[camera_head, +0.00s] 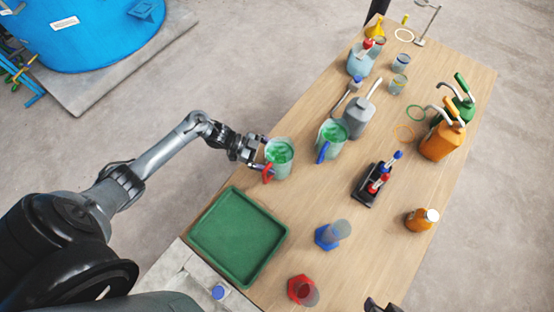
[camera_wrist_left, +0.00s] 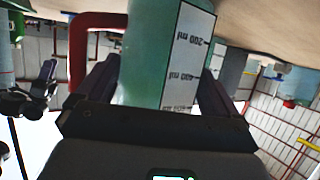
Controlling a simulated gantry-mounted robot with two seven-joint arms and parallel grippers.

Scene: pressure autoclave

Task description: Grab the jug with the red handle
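The jug with the red handle (camera_head: 279,153) stands upright on the table's left edge, clear with green showing inside. Its red handle (camera_head: 267,173) points to the lower left. My left gripper (camera_head: 257,153) is at the jug's left side. In the left wrist view the jug (camera_wrist_left: 155,60) fills the space between the two fingers (camera_wrist_left: 160,85), and the red handle (camera_wrist_left: 78,55) shows beyond the left finger. Whether the fingers press on the jug is unclear. A dark tip of my right gripper (camera_head: 381,306) shows at the bottom edge, mostly cut off.
A similar jug with a blue handle (camera_head: 332,138) stands close to the right. A green tray (camera_head: 215,262) lies below. A grey wash bottle (camera_head: 359,115), a black rack (camera_head: 366,190), orange bottles (camera_head: 437,145) and blue (camera_head: 327,237) and red (camera_head: 300,289) based cylinders stand farther off.

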